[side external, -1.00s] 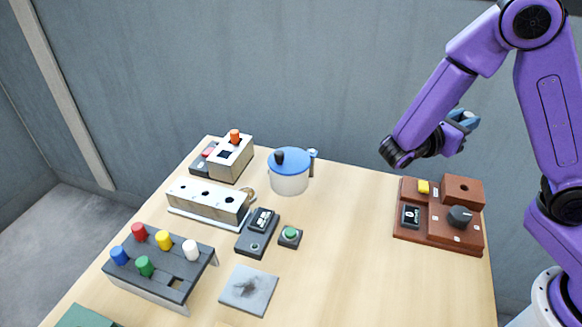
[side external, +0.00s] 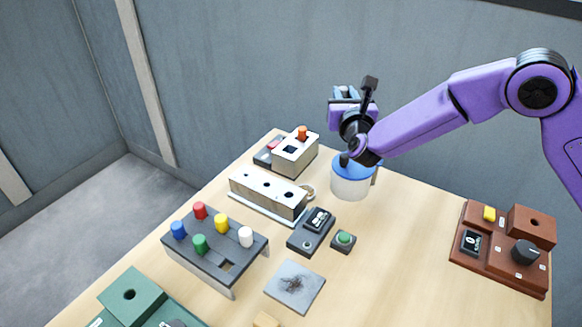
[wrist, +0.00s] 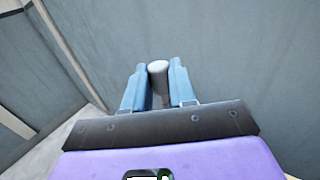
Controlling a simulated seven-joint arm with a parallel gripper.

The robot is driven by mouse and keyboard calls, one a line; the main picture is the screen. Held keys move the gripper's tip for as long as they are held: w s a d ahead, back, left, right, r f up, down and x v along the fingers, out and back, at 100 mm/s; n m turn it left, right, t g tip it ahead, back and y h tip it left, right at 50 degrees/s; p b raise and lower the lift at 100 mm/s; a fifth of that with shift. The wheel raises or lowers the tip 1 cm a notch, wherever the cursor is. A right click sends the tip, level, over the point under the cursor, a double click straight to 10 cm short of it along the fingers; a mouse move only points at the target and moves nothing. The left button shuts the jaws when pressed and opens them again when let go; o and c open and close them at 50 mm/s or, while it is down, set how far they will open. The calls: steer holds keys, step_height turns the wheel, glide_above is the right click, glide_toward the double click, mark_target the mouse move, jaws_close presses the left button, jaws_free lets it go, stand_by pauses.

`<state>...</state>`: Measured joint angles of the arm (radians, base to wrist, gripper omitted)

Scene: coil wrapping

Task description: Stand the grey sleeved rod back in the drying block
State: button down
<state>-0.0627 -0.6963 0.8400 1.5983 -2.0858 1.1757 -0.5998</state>
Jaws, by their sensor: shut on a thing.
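My gripper (side external: 346,93) is raised above the back of the table, over the blue-lidded pot, with its blue fingers pointing up and away from the table. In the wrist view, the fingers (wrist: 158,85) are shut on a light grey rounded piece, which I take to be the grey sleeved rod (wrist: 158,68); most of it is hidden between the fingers. A long pale metal block with several dark round holes (side external: 250,195) stands at the back left, below and left of my gripper. It looks like the drying block, though no label shows. Its visible holes look empty.
The blue-lidded pot (side external: 350,184) is partly hidden by my arm. A white block with an orange peg (side external: 294,155) stands behind the holed block. A dark rack (side external: 205,253) with coloured pegs, a small screen device (side external: 311,231) and a green button (side external: 344,240) are nearer. A brown station (side external: 500,268) is right.

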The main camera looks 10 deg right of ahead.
mark_target(293, 146)
steer(key=w+a+r+n+y, duration=0.2)
steer(key=a+n+y, duration=0.2)
steer(key=a+y, duration=0.5)
steer(key=f, duration=0.5)
steer(key=a+f+h, duration=0.1)
steer(key=f, duration=0.4)
steer(key=a+f+h, duration=0.1)
steer(key=f, duration=0.4)
steer(key=shift+a+f, duration=0.15)
steer(key=shift+f, duration=0.1)
steer(key=shift+f, duration=0.1)
steer(key=c, duration=0.9)
jaws_free()
steer(key=v, duration=1.2)
steer(key=shift+s+a, duration=0.1)
